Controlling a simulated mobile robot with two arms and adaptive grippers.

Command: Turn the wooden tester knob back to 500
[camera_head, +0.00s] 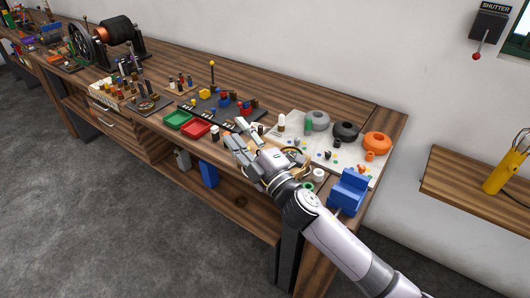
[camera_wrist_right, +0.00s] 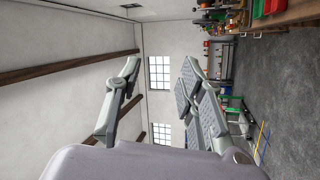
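My right gripper (camera_head: 240,136) reaches in from the lower right and hangs over the front edge of the wooden workbench (camera_head: 330,93). Its fingers stand apart with nothing between them, as the right wrist view (camera_wrist_right: 158,78) also shows. I cannot clearly make out the wooden tester knob or a 500 mark. A small dark unit with a round dial (camera_head: 149,103) sits on the bench to the left, well away from the gripper. Some tan, rounded parts behind my right wrist are partly hidden. My left gripper is not in view.
A green tray (camera_head: 177,119) and a red tray (camera_head: 195,130) lie left of the gripper.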

